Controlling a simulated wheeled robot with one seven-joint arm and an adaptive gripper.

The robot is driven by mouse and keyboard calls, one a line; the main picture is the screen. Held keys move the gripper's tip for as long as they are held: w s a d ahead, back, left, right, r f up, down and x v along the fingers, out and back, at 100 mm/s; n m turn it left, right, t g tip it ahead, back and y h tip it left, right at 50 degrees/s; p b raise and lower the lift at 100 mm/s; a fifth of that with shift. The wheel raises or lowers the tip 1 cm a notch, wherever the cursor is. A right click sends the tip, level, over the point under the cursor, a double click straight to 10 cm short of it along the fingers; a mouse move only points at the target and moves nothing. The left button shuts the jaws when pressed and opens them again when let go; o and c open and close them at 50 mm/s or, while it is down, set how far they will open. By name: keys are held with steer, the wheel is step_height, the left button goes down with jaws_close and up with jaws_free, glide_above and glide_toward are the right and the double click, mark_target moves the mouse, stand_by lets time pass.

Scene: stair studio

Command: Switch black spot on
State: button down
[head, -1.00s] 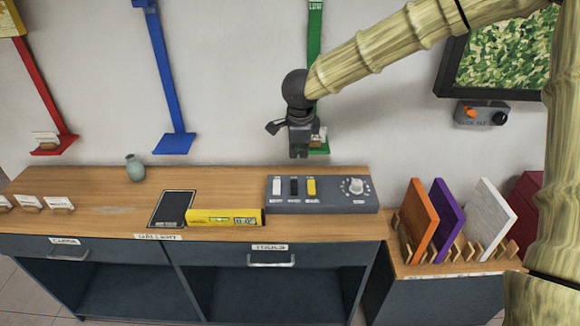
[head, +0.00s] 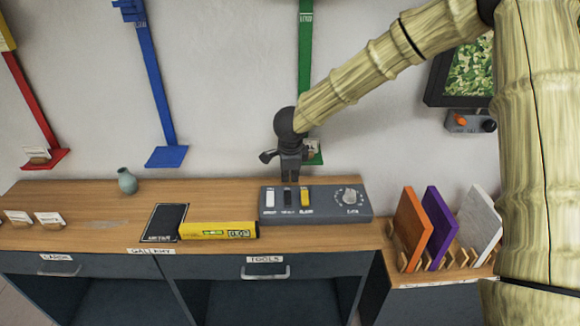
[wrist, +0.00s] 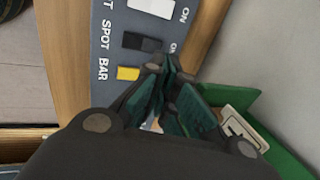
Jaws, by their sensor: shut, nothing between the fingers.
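The grey switch panel (head: 318,206) lies at the back of the wooden counter. It carries a white switch (head: 270,198), a black switch (head: 287,199), a yellow switch (head: 305,197) and a round knob (head: 349,197). In the wrist view the black switch (wrist: 141,42) is beside the word SPOT, between the white switch (wrist: 155,8) and the yellow one (wrist: 128,73). "ON" is printed toward the wall side. My gripper (head: 289,179) points down above the panel's rear edge. Its closed, empty fingertips (wrist: 166,66) appear beside the black switch's ON end; I cannot tell whether they touch.
A yellow box (head: 218,231) and a dark flat pad (head: 165,222) lie left of the panel. A small vase (head: 127,181) stands farther left. Coloured boards (head: 414,228) stand in a rack at right. A green bracket (head: 306,80) on the wall is close behind my gripper.

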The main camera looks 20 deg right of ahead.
mark_target(290, 191)
steer(key=x, duration=0.6)
steer(key=shift+f+p, duration=0.25)
steer(key=shift+p, duration=0.15)
steer(key=shift+w+f+p, duration=0.1)
steer(key=shift+p, duration=0.2)
steer(key=shift+w+f+p, duration=0.1)
steer(key=shift+p, duration=0.2)
steer(key=shift+w+d+f, duration=0.1)
steer(key=shift+d+f, duration=0.05)
steer(key=shift+f, duration=0.05)
steer(key=shift+s+r, duration=0.2)
steer(key=shift+s, duration=0.1)
steer(key=shift+s+a+r, duration=0.2)
steer(key=shift+s+a, duration=0.05)
steer(key=shift+s, duration=0.2)
